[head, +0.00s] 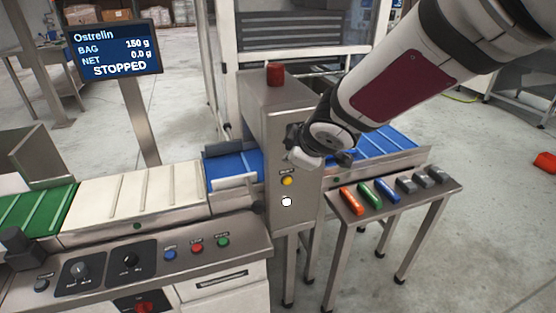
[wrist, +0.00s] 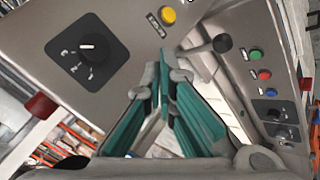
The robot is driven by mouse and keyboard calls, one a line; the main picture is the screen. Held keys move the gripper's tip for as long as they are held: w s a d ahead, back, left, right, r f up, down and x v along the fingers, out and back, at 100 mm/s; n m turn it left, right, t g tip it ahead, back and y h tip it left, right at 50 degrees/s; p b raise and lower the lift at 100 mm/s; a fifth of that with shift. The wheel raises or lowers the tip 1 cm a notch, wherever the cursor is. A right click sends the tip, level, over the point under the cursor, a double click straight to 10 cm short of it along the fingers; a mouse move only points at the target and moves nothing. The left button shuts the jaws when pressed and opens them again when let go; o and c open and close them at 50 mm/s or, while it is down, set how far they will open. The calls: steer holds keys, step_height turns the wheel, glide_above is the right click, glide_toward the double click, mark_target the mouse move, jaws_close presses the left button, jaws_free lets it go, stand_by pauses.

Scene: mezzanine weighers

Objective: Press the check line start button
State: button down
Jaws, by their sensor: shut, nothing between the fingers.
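The front control panel (head: 170,262) carries blue (head: 170,255), red (head: 197,248) and green (head: 223,242) buttons; their labels are too small to read. In the wrist view the green (wrist: 257,54), red (wrist: 264,75) and blue (wrist: 271,92) buttons run down the right side. The steel cabinet (head: 270,110) has a yellow button (head: 287,181) above a white one (head: 287,201). The yellow button (wrist: 168,15) also shows at the top of the wrist view. My gripper (head: 318,157) is close to the cabinet's front, above the yellow button. Its teal fingers (wrist: 170,78) are shut and empty.
A display (head: 115,50) reads "STOPPED", net 0.0 g. A conveyor (head: 140,198) runs behind the panel. A dark knob (wrist: 222,43) juts out between cabinet and panel. A small table (head: 395,212) at right holds coloured and grey blocks. A red beacon (head: 275,75) tops the cabinet.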

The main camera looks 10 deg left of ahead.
steer(key=s+a+f+n+g+y+b, duration=0.1)
steer(key=a+f+n+g+y, duration=0.15)
steer(key=a+f, duration=0.55)
steer(key=n+g+y+b, duration=0.2)
steer(key=n+g, duration=0.1)
steer(key=n, duration=0.2)
glide_above(222, 243)
step_height(222, 243, down, 7)
steer(key=shift+a+r+m+t, duration=0.1)
steer(key=shift+r+m+t, duration=0.05)
steer(key=shift+m+t, duration=0.1)
step_height(222, 243, down, 5)
steer(key=b, duration=0.5)
steer(key=shift+w+r+b, duration=0.1)
steer(key=shift+r+b, duration=0.1)
steer(key=shift+b, duration=0.1)
step_height(222, 243, down, 4)
steer(key=b, duration=0.4)
steer(key=shift+f+b, duration=0.15)
steer(key=shift+b, duration=0.15)
steer(key=shift+f+b, duration=0.35)
steer(key=shift+f, duration=0.05)
